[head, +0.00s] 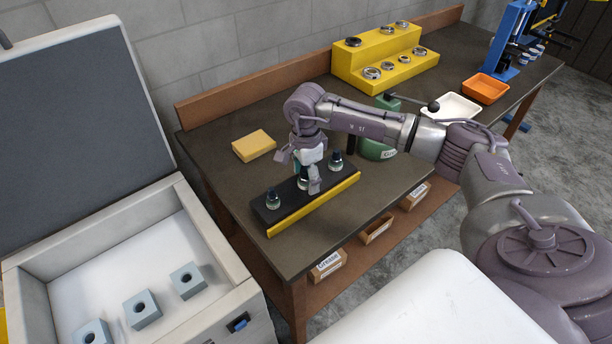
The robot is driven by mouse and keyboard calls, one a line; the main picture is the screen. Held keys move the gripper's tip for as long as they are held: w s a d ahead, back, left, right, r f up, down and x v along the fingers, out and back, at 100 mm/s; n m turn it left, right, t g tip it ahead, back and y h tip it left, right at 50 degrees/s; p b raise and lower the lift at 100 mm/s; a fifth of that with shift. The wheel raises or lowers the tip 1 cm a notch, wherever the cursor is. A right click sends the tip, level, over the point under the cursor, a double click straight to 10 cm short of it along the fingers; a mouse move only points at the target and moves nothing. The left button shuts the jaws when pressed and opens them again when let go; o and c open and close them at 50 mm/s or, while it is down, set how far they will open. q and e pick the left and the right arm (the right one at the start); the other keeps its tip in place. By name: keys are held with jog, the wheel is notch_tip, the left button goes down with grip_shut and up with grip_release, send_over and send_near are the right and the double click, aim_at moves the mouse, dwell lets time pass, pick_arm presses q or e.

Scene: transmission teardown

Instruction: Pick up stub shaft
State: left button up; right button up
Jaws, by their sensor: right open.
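A black rack with a yellow front edge (315,205) lies on the workbench and bears three small dark-topped parts with shiny bases. One part stands at its left end (273,200), one near the middle (302,179) and one at the right (335,161). I cannot tell from their looks which is the stub shaft. My right gripper (308,182) points down over the rack, open, with its fingers at the middle part. The fingers partly hide that part, and contact cannot be made out. My left gripper is not in view.
A tan block (254,146) lies behind the rack. A yellow stepped stand with rings (385,58), a white tray (452,107), an orange tray (485,88) and a green tool (377,150) stand farther right. An open case (225,270) with grey blocks is at left.

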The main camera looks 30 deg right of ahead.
jog(key=shift+f, duration=0.15)
jog(key=shift+c, duration=0.2)
jog(key=c, duration=1.3)
grip_shut()
jog(key=shift+w+r, duration=0.1)
jog(key=shift+r, duration=0.1)
